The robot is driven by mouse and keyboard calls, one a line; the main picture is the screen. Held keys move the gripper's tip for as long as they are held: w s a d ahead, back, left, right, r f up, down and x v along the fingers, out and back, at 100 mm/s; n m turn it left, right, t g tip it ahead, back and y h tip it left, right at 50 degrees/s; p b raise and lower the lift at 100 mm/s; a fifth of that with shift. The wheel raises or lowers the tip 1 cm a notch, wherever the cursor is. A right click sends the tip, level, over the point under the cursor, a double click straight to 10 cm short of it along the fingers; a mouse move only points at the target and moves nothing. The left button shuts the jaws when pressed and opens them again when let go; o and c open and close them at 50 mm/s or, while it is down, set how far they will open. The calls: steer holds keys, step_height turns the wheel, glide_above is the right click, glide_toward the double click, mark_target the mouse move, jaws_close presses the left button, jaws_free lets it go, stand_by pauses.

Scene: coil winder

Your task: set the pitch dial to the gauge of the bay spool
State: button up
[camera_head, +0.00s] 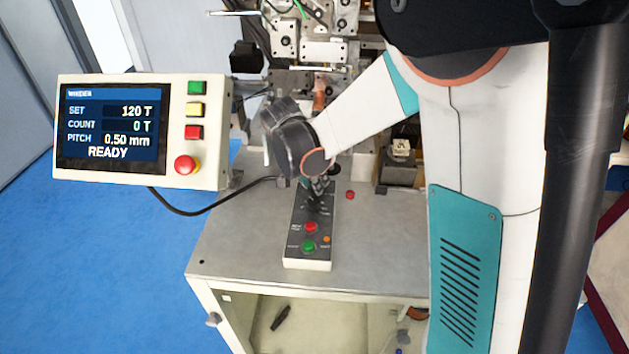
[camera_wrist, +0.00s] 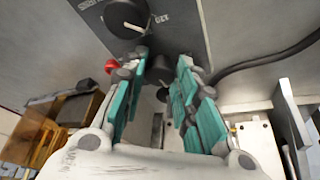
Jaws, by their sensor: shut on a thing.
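My gripper (camera_head: 318,188) is at the far end of the small dark control panel (camera_head: 296,262) on the grey machine top. In the wrist view its teal fingers (camera_wrist: 166,60) are shut on a dark round knob (camera_wrist: 160,70). I cannot read its pointer or scale, so I cannot confirm that it is the pitch dial. A second black knob (camera_wrist: 127,16) with a white mark sits beyond the fingertips. The display (camera_head: 112,128) reads SET 120 T, COUNT 0 T, PITCH 0.50 mm, READY. I cannot make out the bay spool or its gauge.
Red (camera_head: 311,227) and green (camera_head: 308,246) buttons sit at the panel's near end. A black cable (camera_head: 205,212) runs across the machine top. An open bay (camera_head: 335,325) below holds a dark object (camera_head: 281,318) and an orange-brown one (camera_head: 417,313). The winder mechanism stands behind.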

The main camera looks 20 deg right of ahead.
steer(key=shift+m+g, duration=0.4)
steer(key=shift+m, duration=0.5)
steer(key=o, duration=1.1)
steer(key=shift+c, duration=0.2)
steer(key=v, duration=1.2)
steer(key=shift+a, duration=0.25)
